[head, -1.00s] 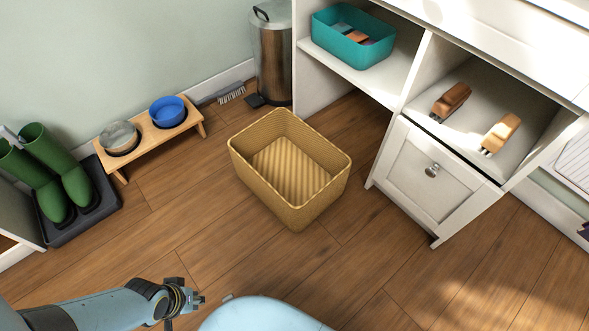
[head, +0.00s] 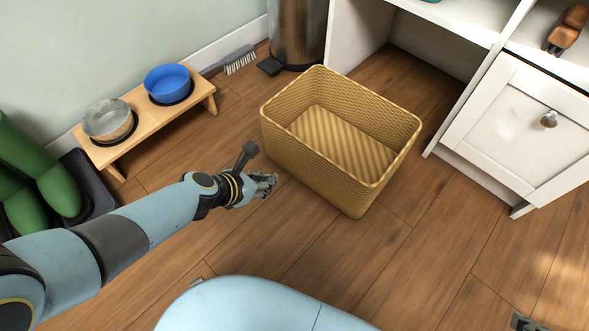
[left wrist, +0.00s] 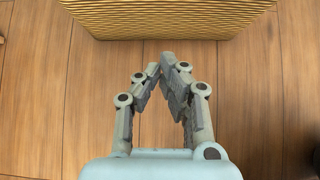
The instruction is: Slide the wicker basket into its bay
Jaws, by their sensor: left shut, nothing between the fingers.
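The wicker basket (head: 335,160) is yellow-tan, empty and upright on the wooden floor, in front of the white cabinet. The open floor-level bay (head: 425,85) lies behind it, left of the cabinet's panelled front. My left gripper (head: 272,184) is shut and empty, just left of the basket's near side and apart from it. In the left wrist view the closed fingers (left wrist: 160,70) point at the basket's lower wall (left wrist: 165,20), with a strip of floor between. A small part of my right gripper (head: 527,323) shows at the bottom right edge; its jaws cannot be made out.
A metal bin (head: 297,35) stands at the bay's left, with a brush (head: 240,62) nearby. A wooden bowl stand (head: 150,130) and green boots (head: 40,175) are at the left. The white cabinet door (head: 520,130) has a knob. Floor right of the basket is clear.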

